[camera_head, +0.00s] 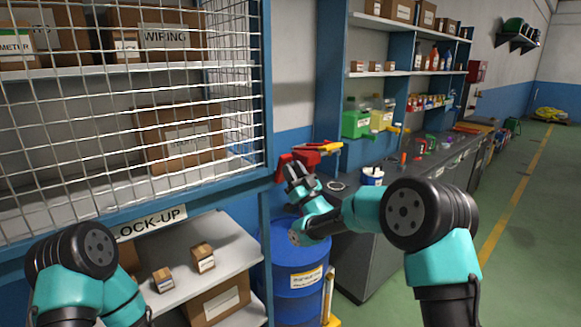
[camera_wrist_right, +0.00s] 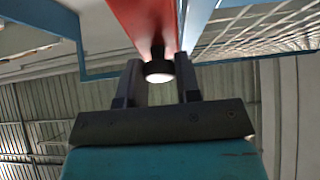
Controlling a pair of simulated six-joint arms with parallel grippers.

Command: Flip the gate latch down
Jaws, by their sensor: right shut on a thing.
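The red gate latch (camera_head: 287,163) is at the right edge of the wire mesh gate (camera_head: 130,100), by the blue post. In the right wrist view the red bar (camera_wrist_right: 143,22) runs in from the top, with a dark round knob (camera_wrist_right: 158,66) with a pale end. My right gripper (camera_head: 293,174) is at the latch, shut on this knob, which sits between its fingers (camera_wrist_right: 158,85). The gripper partly hides the latch in the head view. My left arm shows at the lower left, but its gripper is out of view.
A blue drum (camera_head: 296,255) stands below my right gripper. A grey workbench (camera_head: 370,240) with tools is behind my right arm. A shelf with small boxes (camera_head: 203,258) lies below the "LOCK-UP" sign (camera_head: 150,222). Green floor (camera_head: 530,250) is open at right.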

